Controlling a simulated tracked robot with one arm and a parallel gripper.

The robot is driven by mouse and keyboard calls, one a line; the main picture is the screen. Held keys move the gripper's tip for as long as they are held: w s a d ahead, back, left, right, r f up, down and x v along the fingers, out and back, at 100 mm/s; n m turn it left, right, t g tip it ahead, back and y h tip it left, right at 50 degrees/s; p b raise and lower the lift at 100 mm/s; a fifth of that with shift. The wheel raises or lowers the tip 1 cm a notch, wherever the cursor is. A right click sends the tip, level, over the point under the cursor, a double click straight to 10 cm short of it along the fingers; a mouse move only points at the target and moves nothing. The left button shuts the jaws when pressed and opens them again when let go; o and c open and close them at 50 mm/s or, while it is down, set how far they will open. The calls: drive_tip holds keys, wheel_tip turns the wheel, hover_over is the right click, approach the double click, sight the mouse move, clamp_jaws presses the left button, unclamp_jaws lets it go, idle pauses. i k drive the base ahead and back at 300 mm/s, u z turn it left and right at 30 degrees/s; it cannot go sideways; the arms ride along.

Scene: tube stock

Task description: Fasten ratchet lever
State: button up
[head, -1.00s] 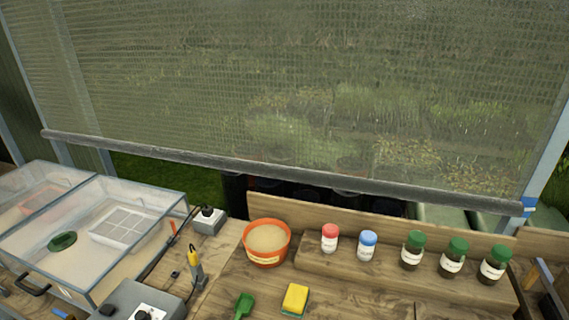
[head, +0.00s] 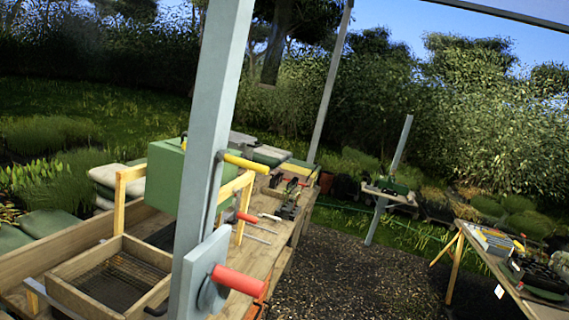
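A red-handled lever (head: 238,280) sits on a grey plate (head: 202,265) on the near grey post (head: 219,85). Its handle points right and slightly down. A yellow handle (head: 246,162) sticks out to the right higher up the same post. I cannot tell which of these, if either, is the ratchet lever. My gripper is not in view.
A wooden bench (head: 284,239) runs back behind the post, with a wooden sieve (head: 72,268), a green box (head: 173,180) and several tools. Dark gravel (head: 345,265) lies open to the right. Another table (head: 490,268) stands at the far right.

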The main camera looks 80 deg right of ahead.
sight(223, 155)
drive_tip(key=z, duration=2.2)
drive_tip(key=k, duration=1.05)
drive_tip(key=u, duration=0.95)
drive_tip(key=i, duration=0.9)
drive_tip(key=z, duration=0.05)
